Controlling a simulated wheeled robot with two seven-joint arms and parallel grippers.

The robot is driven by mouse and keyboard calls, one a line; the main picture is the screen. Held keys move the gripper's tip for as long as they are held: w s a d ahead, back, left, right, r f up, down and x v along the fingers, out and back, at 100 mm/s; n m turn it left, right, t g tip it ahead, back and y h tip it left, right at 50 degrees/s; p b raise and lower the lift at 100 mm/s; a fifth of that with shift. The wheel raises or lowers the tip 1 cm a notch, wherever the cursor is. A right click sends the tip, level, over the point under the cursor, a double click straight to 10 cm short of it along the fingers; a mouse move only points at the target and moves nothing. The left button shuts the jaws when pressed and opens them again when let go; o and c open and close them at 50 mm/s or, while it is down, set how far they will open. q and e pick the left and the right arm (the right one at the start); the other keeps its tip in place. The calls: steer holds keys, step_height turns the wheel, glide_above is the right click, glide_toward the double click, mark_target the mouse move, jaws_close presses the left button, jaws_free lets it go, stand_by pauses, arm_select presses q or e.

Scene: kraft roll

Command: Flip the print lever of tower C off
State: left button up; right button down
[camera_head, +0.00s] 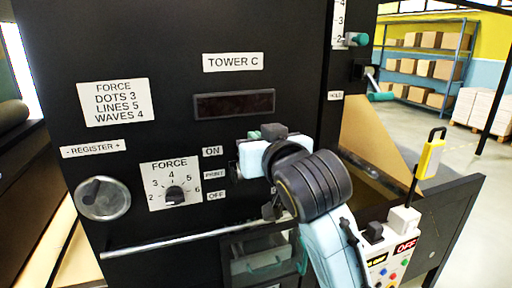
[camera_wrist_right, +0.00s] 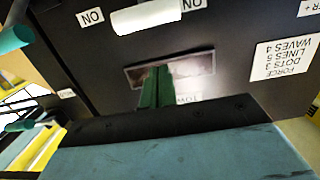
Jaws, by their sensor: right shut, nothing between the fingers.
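The black panel of tower C (camera_head: 150,45) fills the left and middle of the head view, with its name label (camera_head: 233,62) above a dark display window (camera_head: 235,104). The ON, PRINT and OFF labels (camera_head: 214,174) stand in a column beside my right gripper (camera_head: 254,135), which hides most of the print lever in that view. In the upside-down right wrist view, a white cylindrical lever handle (camera_wrist_right: 150,16) lies beside an ON label. My right gripper's green fingers (camera_wrist_right: 158,84) are shut and empty, in front of the display window and apart from the handle. My left gripper is not in view.
A round register knob (camera_head: 103,198) and a force dial (camera_head: 174,195) are left of the labels. A metal rail (camera_head: 190,239) crosses below. A control box with an OFF sign (camera_head: 405,247) stands at lower right. Shelves with boxes (camera_head: 425,60) are far behind.

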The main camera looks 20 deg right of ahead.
steer(key=shift+w, duration=1.15)
steer(key=f, duration=0.2)
steer(key=s+f+p, duration=0.1)
steer(key=shift+s+f, duration=0.15)
steer(key=shift+f, duration=0.25)
